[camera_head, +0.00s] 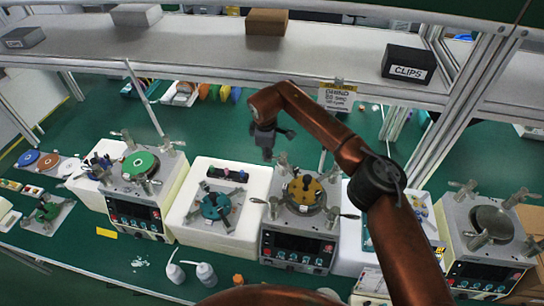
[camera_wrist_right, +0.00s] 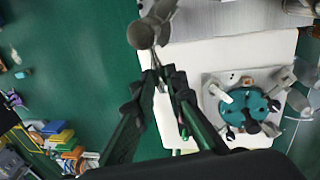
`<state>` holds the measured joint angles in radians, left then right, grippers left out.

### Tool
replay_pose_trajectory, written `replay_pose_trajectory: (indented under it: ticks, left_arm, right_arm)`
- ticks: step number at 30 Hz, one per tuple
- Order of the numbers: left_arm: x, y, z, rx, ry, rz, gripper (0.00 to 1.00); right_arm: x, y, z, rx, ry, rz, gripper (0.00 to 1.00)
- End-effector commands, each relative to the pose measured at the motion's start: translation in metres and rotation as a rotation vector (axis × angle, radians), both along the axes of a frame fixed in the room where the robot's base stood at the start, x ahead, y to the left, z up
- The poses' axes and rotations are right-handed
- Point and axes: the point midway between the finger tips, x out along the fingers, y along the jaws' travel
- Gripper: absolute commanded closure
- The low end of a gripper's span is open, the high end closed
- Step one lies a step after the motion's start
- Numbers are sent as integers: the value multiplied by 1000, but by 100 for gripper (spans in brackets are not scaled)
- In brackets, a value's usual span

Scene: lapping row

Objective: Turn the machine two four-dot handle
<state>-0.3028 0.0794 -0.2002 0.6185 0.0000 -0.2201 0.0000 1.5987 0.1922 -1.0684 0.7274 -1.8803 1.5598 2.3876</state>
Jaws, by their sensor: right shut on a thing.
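The middle machine (camera_head: 297,248), with a yellow disc (camera_head: 304,191) on top and several lever handles around it, appears to be machine two. My right gripper (camera_head: 267,152) points down at this machine's back left corner. In the right wrist view its fingers (camera_wrist_right: 161,76) close together just below a grey round-ended handle (camera_wrist_right: 141,35), and it is shut on that handle. The exact contact is partly hidden by the fingers, and no dots can be made out. My left gripper is not in view.
A white block with a teal fixture (camera_head: 216,206) stands left of the machine. A green-disc machine (camera_head: 141,165) is farther left, and a grey-disc machine (camera_head: 490,223) is at the right. A shelf with a CLIPS box (camera_head: 408,64) runs above the back.

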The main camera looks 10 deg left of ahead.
Motion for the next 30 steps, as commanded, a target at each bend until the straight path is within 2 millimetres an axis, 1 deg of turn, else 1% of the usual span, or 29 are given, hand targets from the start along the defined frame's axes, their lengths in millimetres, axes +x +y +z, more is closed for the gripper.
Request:
replay_pose_trajectory:
  ticks: [1,9,21,22,27,30]
  left_arm:
    - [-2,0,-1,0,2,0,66]
    - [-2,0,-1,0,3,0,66]
    - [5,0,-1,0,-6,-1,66]
    - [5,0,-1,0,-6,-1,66]
    - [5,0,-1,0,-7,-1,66]
    - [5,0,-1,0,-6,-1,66]
  right_arm:
    - [2,4,5,9,-8,-14,100]
    - [5,3,5,11,-7,-71,100]
    - [6,3,6,13,-9,-79,100]
    - [6,3,6,13,-9,-79,88]
    - [6,2,5,10,-7,-81,76]
    - [5,1,4,7,-5,-80,70]
